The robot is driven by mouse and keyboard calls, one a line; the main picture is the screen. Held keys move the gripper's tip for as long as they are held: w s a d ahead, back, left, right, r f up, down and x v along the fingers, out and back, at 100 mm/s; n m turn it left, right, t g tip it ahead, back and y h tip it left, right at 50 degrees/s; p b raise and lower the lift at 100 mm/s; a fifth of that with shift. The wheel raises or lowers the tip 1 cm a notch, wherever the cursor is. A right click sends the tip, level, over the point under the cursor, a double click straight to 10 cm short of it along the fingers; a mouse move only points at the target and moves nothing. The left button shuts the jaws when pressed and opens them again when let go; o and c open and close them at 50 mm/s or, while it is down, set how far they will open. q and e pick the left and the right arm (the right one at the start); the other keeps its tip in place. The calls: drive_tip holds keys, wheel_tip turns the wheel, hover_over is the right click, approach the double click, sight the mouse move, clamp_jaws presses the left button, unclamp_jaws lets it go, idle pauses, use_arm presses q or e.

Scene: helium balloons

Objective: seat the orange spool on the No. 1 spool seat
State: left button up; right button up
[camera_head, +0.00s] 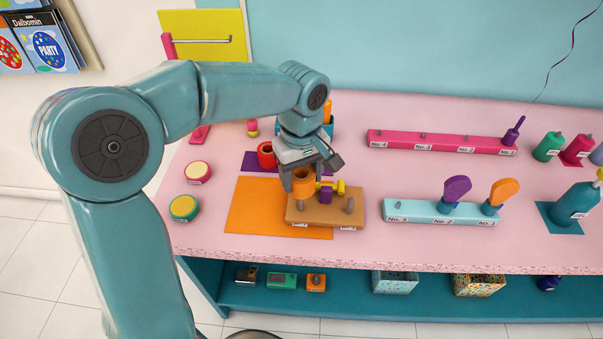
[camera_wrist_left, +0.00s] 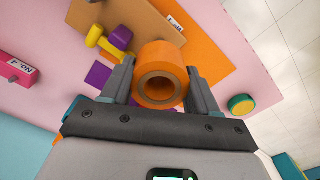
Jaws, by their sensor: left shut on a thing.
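The orange spool (camera_head: 303,183) is upright between the fingers of my left gripper (camera_head: 302,174), which is shut on it. In the left wrist view the spool (camera_wrist_left: 160,88) shows its open end between both fingers. A tan seat block (camera_head: 322,217) with grey pegs stands below. The spool is at the block's left end, with part of a grey peg (camera_head: 299,205) showing just under it; I cannot tell whether they touch. A second grey peg (camera_head: 350,205) at the block's right end is bare. My right gripper is not in view.
A purple piece (camera_head: 325,194) and a yellow piece (camera_head: 341,187) are close to the gripper's right. An orange mat (camera_head: 250,210) lies under the block's left side. A red cup-shaped piece (camera_head: 266,155) stands behind left. A light-blue rack (camera_head: 415,208) is at the right.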

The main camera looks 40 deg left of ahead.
sight(302, 209)
use_arm(q)
drive_tip(key=shift+f+b, duration=2.95)
drive_tip(key=shift+f, duration=0.75)
drive_tip(key=o, duration=1.2)
drive_tip(key=shift+c, duration=0.2)
wheel_tip(302, 209, up, 16)
drive_tip(key=p, duration=0.2)
drive_tip(key=shift+r, duration=0.15)
drive_tip(key=shift+s, duration=0.15)
